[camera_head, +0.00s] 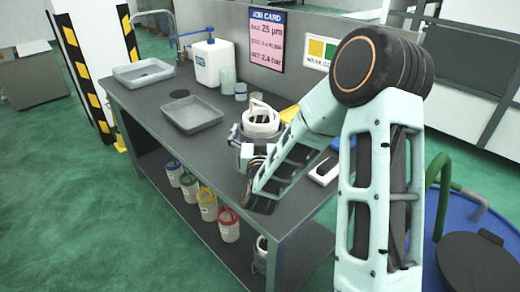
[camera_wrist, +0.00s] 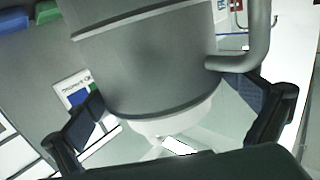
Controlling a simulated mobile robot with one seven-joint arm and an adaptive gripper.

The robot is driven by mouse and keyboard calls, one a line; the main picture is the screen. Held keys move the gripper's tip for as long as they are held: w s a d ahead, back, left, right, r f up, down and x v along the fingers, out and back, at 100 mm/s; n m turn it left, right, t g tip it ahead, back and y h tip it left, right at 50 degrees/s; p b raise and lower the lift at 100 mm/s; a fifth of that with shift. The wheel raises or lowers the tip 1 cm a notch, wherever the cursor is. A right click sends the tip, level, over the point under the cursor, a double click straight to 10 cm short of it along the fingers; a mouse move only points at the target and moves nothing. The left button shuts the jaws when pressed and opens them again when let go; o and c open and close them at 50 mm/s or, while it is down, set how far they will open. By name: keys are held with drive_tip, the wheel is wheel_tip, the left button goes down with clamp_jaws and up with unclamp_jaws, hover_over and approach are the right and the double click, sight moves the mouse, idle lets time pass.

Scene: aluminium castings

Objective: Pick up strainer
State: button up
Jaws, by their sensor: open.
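A grey metal cylindrical body with a white round part (camera_head: 262,122) stands on the dark bench; it looks like the strainer, though I cannot be sure. In the wrist view this grey cylinder (camera_wrist: 150,60) fills the upper middle, with a bent side pipe at its right and the white part below it. My gripper (camera_wrist: 170,118) is open, with one dark finger on each side of the cylinder. I cannot tell whether either finger touches it. In the head view my wrist is in front of the cylinder's lower part and hides the fingers.
On the bench (camera_head: 150,105) are a grey tray (camera_head: 193,115), a pale basin (camera_head: 143,72), a white canister (camera_head: 213,63) and small cups (camera_head: 240,91). A white and black device (camera_head: 325,170) lies right of my wrist. Several coloured-rim pots (camera_head: 207,205) stand on the lower shelf.

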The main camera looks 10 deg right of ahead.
drive_tip(key=shift+w+d, duration=0.1)
drive_tip(key=shift+w, duration=0.45)
drive_tip(key=c, duration=1.5)
drive_tip(key=shift+o, duration=0.2)
drive_tip(key=shift+r, duration=0.2)
